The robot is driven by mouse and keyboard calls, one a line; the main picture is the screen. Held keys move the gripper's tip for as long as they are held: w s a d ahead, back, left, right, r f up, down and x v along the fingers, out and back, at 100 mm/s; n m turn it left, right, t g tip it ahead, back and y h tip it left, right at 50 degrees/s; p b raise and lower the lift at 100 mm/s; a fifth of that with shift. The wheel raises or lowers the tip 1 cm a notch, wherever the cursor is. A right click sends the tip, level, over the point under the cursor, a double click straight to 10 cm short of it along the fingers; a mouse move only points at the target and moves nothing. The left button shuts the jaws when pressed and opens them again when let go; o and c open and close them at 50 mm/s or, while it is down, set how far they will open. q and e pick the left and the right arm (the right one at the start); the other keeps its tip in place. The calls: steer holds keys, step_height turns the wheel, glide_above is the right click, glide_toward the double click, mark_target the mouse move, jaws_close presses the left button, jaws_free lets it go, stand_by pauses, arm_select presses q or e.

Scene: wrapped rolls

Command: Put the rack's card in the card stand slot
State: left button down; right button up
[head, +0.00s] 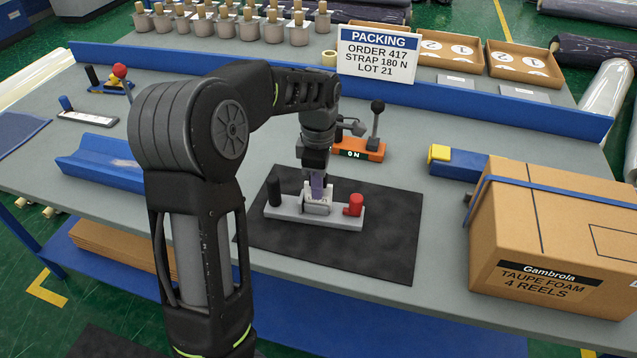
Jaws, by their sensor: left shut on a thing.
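A grey bar-shaped holder (284,208) lies on the dark mat, with a black post (274,192) at its left end, a red knob (354,205) at its right end and a pale block in the middle. My left gripper (318,190) points down over this middle block and is shut on a small violet-grey piece (317,183), which seems to be the card. The piece is mostly hidden by the fingers, and I cannot tell whether it sits in the block or just above it. I cannot tell which fixture is the rack and which the card stand. My right gripper is out of view.
An orange device (358,152) with a black-knobbed lever stands behind the mat (385,240). A cardboard box (520,225) and a blue block (457,165) are at right. A blue rail (450,98) and a packing sign (377,55) stand behind. The mat's right part is clear.

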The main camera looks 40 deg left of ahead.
arm_select(q)
steer(key=shift+f, duration=0.15)
steer(key=c, duration=1.3)
jaws_free()
steer(key=shift+o, duration=0.2)
step_height(320, 180, up, 8)
steer(key=shift+f+b, duration=0.1)
steer(key=shift+b, duration=0.2)
